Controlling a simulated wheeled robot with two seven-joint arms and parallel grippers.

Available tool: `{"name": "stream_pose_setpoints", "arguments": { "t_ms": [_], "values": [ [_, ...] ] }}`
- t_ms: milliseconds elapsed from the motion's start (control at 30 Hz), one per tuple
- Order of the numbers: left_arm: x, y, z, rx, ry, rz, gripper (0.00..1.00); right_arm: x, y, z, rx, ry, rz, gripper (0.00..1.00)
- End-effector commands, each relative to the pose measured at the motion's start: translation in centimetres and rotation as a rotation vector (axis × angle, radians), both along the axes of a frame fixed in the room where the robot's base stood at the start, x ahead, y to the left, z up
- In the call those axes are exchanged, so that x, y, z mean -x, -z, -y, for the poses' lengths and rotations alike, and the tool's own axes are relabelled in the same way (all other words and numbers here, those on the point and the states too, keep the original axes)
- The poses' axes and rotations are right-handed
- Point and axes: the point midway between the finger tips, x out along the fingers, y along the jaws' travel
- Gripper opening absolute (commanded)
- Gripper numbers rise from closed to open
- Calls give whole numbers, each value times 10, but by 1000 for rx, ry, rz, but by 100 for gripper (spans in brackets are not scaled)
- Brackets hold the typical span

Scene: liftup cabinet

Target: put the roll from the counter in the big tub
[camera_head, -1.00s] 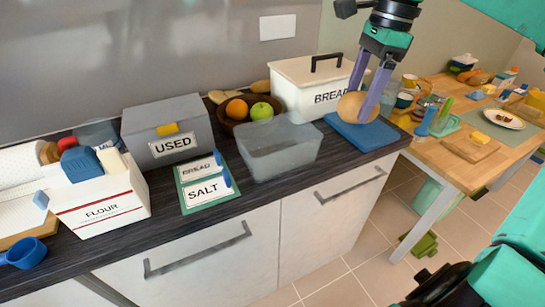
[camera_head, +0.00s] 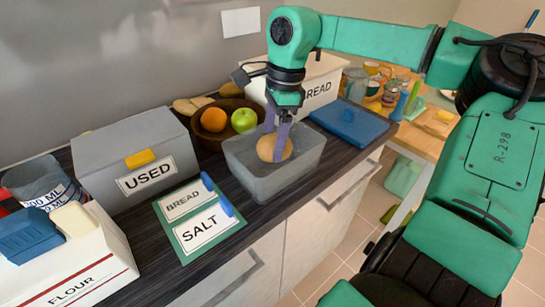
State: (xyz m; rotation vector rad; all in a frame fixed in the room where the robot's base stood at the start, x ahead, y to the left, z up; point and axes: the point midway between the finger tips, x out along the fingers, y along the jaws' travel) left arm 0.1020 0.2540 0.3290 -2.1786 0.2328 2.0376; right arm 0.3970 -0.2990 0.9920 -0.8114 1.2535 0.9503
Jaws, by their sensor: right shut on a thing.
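The roll (camera_head: 266,150) is round and light brown. My right gripper (camera_head: 275,146) is shut on it, with its two purple fingers pointing down on either side. The roll is at the grey translucent tub (camera_head: 262,185) on the counter, over or inside its opening; how deep it sits is hard to tell. The tub looks otherwise empty. My left gripper is not in view.
A bowl with an orange (camera_head: 213,119) and a green apple (camera_head: 243,120) stands close behind the tub. The white bread bin (camera_head: 321,88) and blue board (camera_head: 350,122) are to the right. The grey USED box (camera_head: 133,146) and label cards (camera_head: 205,216) are to the left.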

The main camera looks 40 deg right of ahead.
Motion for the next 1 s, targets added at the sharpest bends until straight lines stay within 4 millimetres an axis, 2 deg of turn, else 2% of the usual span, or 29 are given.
{"name": "stream_pose_setpoints", "arguments": {
  "t_ms": [133, 267, 567, 600, 633, 867, 1000],
  "values": [
    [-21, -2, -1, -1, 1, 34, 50, 1, 22, -1, -2, -2, -2, 20],
    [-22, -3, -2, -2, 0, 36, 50, 1, 45, 0, -2, -1, -2, 20],
    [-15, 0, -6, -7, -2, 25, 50, 0, 50, 0, 0, -1, 0, 20],
    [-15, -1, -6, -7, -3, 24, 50, 0, 49, 0, 0, -1, 0, 90],
    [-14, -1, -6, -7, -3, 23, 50, 0, 48, 0, 0, -1, 0, 100],
    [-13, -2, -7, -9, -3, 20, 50, 0, 47, 0, 0, -1, 0, 100],
    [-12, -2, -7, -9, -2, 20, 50, 0, 34, 2, 1, 1, 3, 100]
  ]
}}
